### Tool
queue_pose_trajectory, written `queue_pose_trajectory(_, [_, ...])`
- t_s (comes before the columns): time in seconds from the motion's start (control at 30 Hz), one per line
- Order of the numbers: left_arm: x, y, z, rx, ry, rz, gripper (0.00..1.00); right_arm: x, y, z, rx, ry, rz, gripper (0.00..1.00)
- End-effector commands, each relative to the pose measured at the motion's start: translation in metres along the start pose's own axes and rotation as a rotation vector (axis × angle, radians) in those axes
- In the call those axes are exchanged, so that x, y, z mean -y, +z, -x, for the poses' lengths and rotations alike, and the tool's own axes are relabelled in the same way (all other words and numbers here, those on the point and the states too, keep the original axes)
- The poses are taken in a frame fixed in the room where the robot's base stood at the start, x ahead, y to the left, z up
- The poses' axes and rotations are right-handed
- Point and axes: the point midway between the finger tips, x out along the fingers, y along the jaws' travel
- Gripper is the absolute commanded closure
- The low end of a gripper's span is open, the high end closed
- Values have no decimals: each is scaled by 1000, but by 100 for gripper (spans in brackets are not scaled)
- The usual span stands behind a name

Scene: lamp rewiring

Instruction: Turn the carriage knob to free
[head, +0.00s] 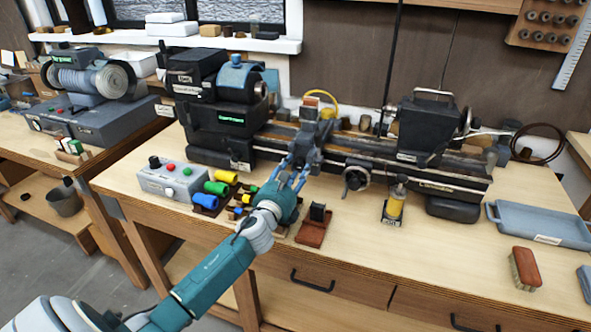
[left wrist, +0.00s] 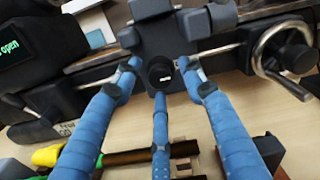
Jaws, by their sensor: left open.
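A black round knob (left wrist: 160,72) with a small white mark sits at the front of the dark carriage (left wrist: 165,38) in the left wrist view. I take it to be the carriage knob. In the head view the carriage (head: 312,135) stands on the lathe bed, and my gripper hides the knob. My left gripper (head: 290,172) reaches it from the front. Its blue fingers (left wrist: 160,80) are open, spread left, right and below the knob. I cannot tell whether any finger touches it. My right gripper is not in view.
A handwheel (head: 355,179) is close right of the carriage. Below lie several coloured plugs (head: 215,188) and a brown block holder (head: 314,226). A control box (head: 172,180) is at left.

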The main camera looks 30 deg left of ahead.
Motion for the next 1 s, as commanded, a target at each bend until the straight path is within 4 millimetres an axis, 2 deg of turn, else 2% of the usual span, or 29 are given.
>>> queue_pose_trajectory(0.07, [0,0,0,0,0,0,59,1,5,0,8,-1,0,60])
queue_pose_trajectory(0.1, [0,0,0,0,0,0,63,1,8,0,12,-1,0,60])
queue_pose_trajectory(0.3, [0,0,0,0,0,0,100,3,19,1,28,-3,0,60])
queue_pose_trajectory(0.67, [0,0,0,0,0,39,100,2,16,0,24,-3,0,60])
queue_pose_trajectory(1.0, [0,-1,0,0,-1,263,100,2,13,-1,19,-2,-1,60])
